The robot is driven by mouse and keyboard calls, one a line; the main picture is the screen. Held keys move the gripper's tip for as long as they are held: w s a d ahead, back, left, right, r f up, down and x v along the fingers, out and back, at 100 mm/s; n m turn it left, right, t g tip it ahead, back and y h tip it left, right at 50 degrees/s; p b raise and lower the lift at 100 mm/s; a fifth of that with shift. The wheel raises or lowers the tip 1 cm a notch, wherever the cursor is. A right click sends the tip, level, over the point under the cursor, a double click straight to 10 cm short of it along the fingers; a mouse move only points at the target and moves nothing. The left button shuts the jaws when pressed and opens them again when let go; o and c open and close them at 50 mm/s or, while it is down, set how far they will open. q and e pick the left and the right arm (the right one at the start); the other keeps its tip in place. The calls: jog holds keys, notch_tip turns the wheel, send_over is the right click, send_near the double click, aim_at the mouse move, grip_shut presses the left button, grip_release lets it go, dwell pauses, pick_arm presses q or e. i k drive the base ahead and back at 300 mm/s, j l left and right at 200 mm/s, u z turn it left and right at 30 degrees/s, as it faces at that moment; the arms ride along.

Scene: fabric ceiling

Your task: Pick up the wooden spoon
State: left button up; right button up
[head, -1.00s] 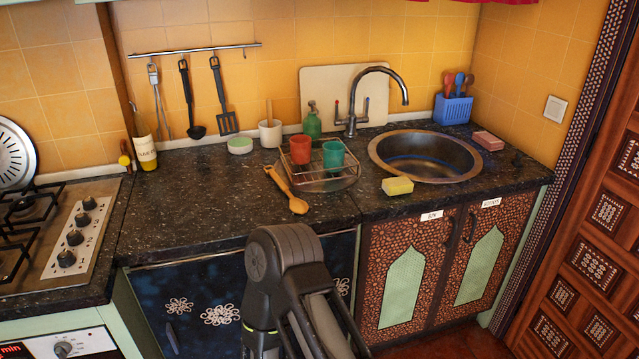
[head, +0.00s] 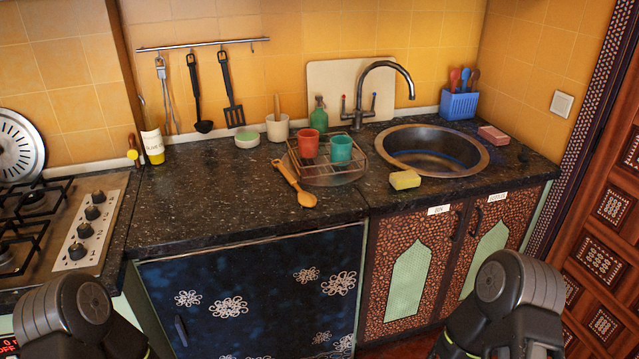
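The wooden spoon (head: 294,184) lies on the dark speckled countertop (head: 215,205), just left of the dish rack. Its bowl end points toward the front edge and its handle runs back and to the left. Two dark rounded links of my arms show at the bottom of the head view, one at the lower left and one at the lower right. Neither gripper is in the picture, and nothing of mine touches the spoon.
A wire dish rack (head: 340,172) with a red cup (head: 308,143) and a teal cup (head: 338,151) stands right of the spoon. A yellow sponge (head: 405,180) lies before the sink (head: 432,152). The stove (head: 88,228) is at left. The counter left of the spoon is clear.

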aim_at(306, 198)
jog(key=i+l, duration=0.1)
jog(key=l, duration=0.15)
jog(key=i+l, duration=0.1)
jog(key=l, duration=0.2)
jog(key=i+l, duration=0.15)
jog(key=i+l+u, duration=0.1)
jog(key=l+u, duration=0.15)
jog(key=l, duration=0.15)
jog(key=u, duration=1.9)
